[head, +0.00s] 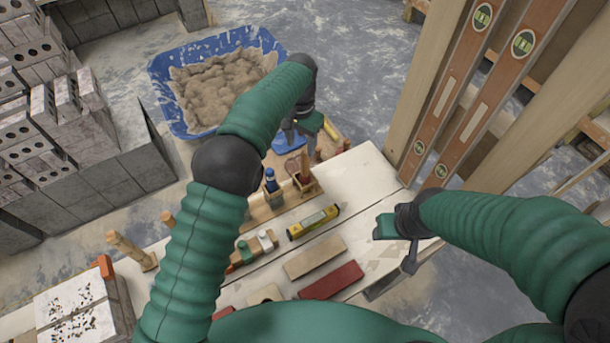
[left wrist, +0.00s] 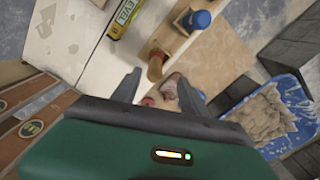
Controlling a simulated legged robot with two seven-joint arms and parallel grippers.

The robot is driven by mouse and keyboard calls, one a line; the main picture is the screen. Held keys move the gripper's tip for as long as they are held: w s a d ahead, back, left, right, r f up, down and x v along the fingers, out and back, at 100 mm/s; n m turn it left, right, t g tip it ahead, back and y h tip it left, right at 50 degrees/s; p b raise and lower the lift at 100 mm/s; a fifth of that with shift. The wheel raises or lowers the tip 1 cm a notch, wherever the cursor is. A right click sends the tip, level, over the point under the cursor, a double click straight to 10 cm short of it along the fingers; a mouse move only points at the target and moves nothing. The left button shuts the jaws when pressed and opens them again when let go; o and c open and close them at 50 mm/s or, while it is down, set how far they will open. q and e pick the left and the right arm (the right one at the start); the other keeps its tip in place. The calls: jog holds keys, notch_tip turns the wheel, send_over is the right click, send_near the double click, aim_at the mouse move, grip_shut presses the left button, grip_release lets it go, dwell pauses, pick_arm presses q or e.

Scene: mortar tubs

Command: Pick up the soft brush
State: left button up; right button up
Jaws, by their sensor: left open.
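My left gripper (head: 300,142) is above the far end of the bench, pointing down, its jaws apart. In the left wrist view its two fingers (left wrist: 160,90) stand wide with nothing held. A wooden-handled tool (left wrist: 155,66) and a pinkish-brown piece (left wrist: 171,86) show below and between the fingers; one may be the soft brush, but I cannot tell which. In the head view a reddish-brown handle (head: 305,168) stands in a wooden holder just below the left gripper. My right gripper (head: 400,243) is over the bench's right edge; its jaws are unclear.
A yellow level (head: 313,222) lies on the pale bench (head: 350,185). A blue-topped tool (head: 270,178) stands in a holder. A blue mortar tub (head: 160,75) is behind, grey blocks (head: 80,130) at left. Tall levels (head: 480,95) lean on timber at right.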

aim_at(305, 163)
pick_arm(q)
jog(key=f, duration=0.6)
jog(key=d+f, duration=0.1)
jog(key=f, duration=0.3)
jog(key=shift+w+d+f, duration=0.1)
grip_shut()
